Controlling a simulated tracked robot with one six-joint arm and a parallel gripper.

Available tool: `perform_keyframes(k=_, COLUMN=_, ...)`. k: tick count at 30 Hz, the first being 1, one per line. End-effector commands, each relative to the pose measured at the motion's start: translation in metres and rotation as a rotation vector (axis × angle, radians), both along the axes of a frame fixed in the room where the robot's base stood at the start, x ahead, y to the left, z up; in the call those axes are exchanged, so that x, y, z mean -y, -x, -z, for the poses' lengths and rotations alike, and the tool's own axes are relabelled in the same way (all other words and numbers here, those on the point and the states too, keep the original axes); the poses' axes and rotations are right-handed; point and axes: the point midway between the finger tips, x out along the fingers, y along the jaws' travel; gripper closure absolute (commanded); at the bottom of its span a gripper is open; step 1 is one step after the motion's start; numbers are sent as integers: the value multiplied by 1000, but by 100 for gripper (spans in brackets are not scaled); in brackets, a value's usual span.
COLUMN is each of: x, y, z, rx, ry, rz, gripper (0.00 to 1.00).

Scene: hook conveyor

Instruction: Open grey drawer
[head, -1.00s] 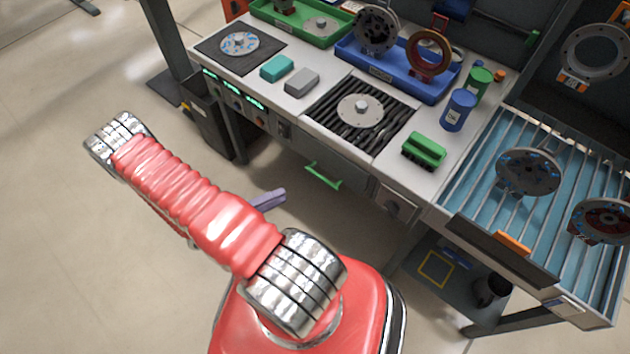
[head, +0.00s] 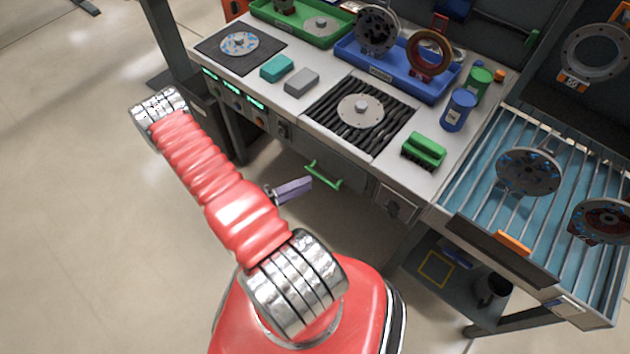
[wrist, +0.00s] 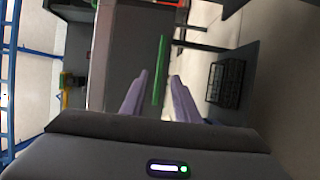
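The grey drawer (head: 350,177) sits under the front of the worktop and looks shut. Its green handle (head: 323,176) faces out toward me. In the wrist view the green handle (wrist: 160,68) stands upright in the picture against the grey drawer front (wrist: 128,60). My gripper (head: 309,183) is just left of the handle in the head view, partly hidden by my arm. In the wrist view my gripper (wrist: 160,76) is open, its two purple fingers apart, with the handle lined up in the gap. Contact with the handle cannot be told.
The worktop (head: 300,105) above holds a black grate (head: 335,100), a green brush (head: 424,150) and a blue tray (head: 400,83). A slatted blue conveyor (head: 470,180) with a dark front and orange handle (head: 513,243) stands at right. Open floor lies at left.

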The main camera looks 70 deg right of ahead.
Motion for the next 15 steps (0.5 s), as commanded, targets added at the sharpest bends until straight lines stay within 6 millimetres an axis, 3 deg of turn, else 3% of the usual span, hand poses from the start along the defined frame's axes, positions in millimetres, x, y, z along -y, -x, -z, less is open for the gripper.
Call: perform_keyframes(k=15, x=32, y=34, z=0, rx=0, ry=0, rz=1, gripper=72)
